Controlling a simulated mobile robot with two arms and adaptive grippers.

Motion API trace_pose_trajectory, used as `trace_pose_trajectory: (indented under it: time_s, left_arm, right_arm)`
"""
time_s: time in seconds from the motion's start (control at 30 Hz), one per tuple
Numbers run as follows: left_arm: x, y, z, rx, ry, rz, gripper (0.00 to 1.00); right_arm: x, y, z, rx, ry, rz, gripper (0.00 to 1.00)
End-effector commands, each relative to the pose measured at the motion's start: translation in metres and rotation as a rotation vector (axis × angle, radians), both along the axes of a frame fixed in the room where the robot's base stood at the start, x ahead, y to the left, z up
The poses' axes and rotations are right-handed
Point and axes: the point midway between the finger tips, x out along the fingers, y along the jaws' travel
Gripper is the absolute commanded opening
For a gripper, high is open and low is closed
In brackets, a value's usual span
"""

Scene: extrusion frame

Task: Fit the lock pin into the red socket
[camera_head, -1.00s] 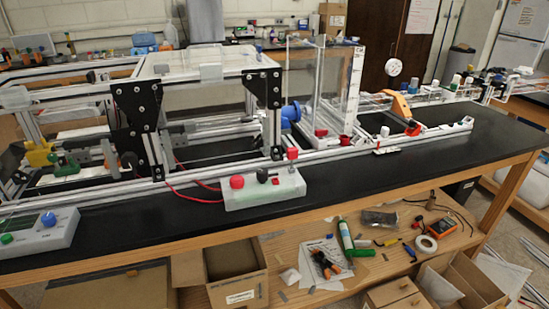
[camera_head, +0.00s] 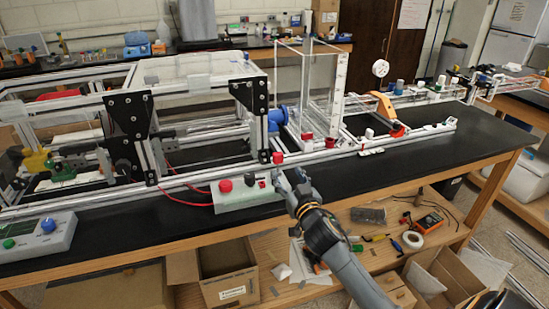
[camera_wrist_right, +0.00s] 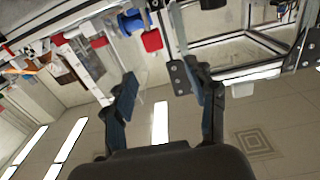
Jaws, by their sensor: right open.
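A red-topped pin (camera_head: 277,157), possibly the lock pin, stands upright at the right end of the white control box. Two small red pieces, a left one (camera_head: 307,137) and a right one (camera_head: 331,142), sit at the foot of the clear panels; I cannot tell which is the red socket. My right gripper (camera_head: 291,177) is open just below and right of the red-topped pin, apart from it as far as I can see. In the right wrist view, the open fingers (camera_wrist_right: 168,95) have nothing between them, and a red block (camera_wrist_right: 152,40) shows beyond them. My left gripper is not in view.
The control box (camera_head: 236,194) has a red button (camera_head: 225,185) and red cables behind it. The black bench top (camera_head: 440,155) is clear at the right front.

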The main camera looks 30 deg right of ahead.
Motion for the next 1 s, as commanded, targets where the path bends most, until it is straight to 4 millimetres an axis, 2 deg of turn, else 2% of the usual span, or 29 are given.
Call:
trace_pose_trajectory:
  time_s: [0.1,0.3,0.57,0.83,1.0]
  left_arm:
    - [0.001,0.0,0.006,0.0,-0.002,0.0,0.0]
    - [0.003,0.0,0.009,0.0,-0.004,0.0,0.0]
    - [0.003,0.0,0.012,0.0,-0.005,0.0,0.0]
    - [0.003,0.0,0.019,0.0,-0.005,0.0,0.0]
    - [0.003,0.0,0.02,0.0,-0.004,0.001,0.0]
  right_arm:
    - [0.025,-0.008,0.002,-0.002,0.0,-0.002,0.57]
    - [0.053,-0.015,0.0,-0.001,0.001,-0.001,0.57]
    - [0.067,-0.021,-0.001,-0.001,0.001,-0.001,0.57]
    - [0.098,-0.034,-0.005,-0.001,0.001,-0.001,0.57]
    - [0.108,-0.036,-0.007,0.0,0.002,0.001,0.57]
